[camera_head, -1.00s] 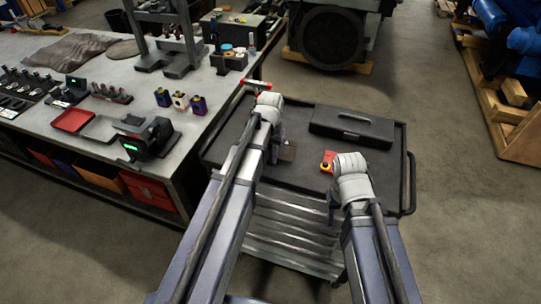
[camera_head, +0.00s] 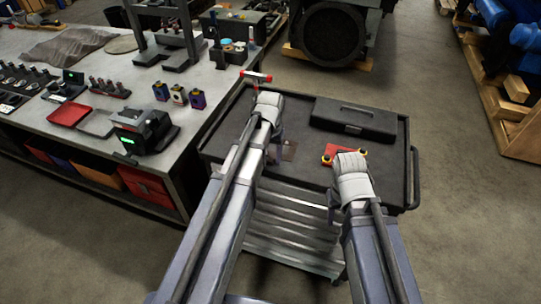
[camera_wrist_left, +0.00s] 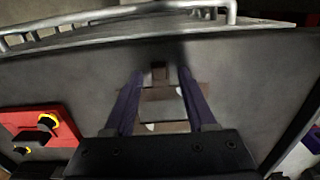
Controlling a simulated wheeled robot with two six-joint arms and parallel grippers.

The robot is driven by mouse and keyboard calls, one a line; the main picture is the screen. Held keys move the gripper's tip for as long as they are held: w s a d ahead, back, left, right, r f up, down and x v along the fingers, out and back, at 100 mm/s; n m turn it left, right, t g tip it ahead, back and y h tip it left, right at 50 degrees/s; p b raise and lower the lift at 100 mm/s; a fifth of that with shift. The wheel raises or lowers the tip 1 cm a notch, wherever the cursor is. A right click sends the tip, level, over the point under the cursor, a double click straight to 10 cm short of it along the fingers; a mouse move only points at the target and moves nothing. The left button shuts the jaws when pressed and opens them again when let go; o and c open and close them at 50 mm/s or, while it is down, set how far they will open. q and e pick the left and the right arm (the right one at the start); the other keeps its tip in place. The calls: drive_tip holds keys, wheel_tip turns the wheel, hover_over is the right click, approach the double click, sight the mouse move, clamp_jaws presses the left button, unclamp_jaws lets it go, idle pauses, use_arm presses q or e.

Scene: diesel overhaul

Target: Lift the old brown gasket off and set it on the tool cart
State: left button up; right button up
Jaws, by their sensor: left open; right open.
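The brown gasket (camera_head: 289,150) is a thin flat piece at the tool cart's (camera_head: 225,150) top, just right of my left gripper (camera_head: 276,143). It also shows in the left wrist view (camera_wrist_left: 203,90), against the dark cart top, with a lighter grey area in its middle. My left gripper is open, its two dark purple fingers (camera_wrist_left: 160,74) apart on either side of the gasket's middle. Whether they touch it, I cannot tell. My right gripper (camera_head: 332,203) is open and low by the cart's near edge, mostly hidden behind its wrist.
A red plate with yellow-and-black knobs (camera_head: 329,154) lies on the cart, right of the gasket. A dark closed case (camera_head: 352,121) sits at the cart's back right. The workbench (camera_head: 205,75) with several tools stands to the left.

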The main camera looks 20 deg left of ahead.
use_arm(q)
drive_tip(key=shift+r, duration=0.1)
wheel_tip(320, 180, up, 8)
drive_tip(key=p, duration=0.8)
drive_tip(key=shift+f, duration=0.2)
idle(0.7)
